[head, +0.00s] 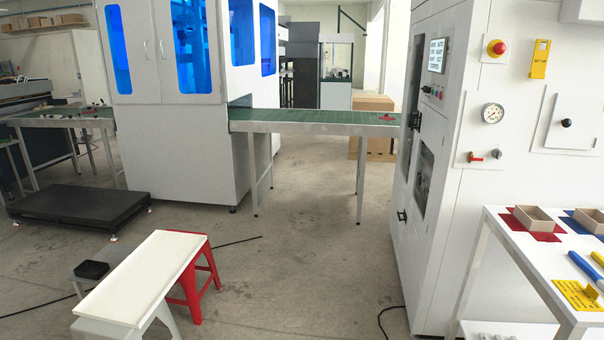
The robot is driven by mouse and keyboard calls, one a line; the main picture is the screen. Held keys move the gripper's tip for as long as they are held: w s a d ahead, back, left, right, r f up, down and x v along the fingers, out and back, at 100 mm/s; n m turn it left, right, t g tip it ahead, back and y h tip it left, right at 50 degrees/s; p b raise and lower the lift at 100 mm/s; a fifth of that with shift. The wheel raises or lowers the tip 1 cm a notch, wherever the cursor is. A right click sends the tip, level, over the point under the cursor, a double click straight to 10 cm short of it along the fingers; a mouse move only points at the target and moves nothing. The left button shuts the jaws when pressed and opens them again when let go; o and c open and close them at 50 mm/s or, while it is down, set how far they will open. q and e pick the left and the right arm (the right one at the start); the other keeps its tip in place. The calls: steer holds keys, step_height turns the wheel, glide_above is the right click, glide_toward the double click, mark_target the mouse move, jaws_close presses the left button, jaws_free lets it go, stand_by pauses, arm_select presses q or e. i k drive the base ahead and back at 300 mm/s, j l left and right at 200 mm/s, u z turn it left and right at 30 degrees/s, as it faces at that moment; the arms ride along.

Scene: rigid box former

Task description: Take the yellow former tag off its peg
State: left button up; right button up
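The yellow former tag (540,60) hangs upright on the white wall panel of the machine (510,125) at the upper right. It has dark lettering that is too small to read surely. Its peg is too small to make out clearly, near the tag's top. Neither of my grippers is in view, and nothing is touching the tag.
A red emergency button (496,48), a gauge (492,114) and a small hatch (568,122) are near the tag. Below, a white table (505,238) holds cardboard trays on coloured mats, blue and yellow tools and a yellow sign (580,295). Open floor (300,240) lies left.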

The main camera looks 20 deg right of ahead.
mark_target(539, 65)
steer(key=i+l+z, duration=0.1)
steer(key=i+z, duration=0.35)
steer(key=i+j+z, duration=0.1)
steer(key=i+z, duration=0.4)
steer(key=i, duration=0.15)
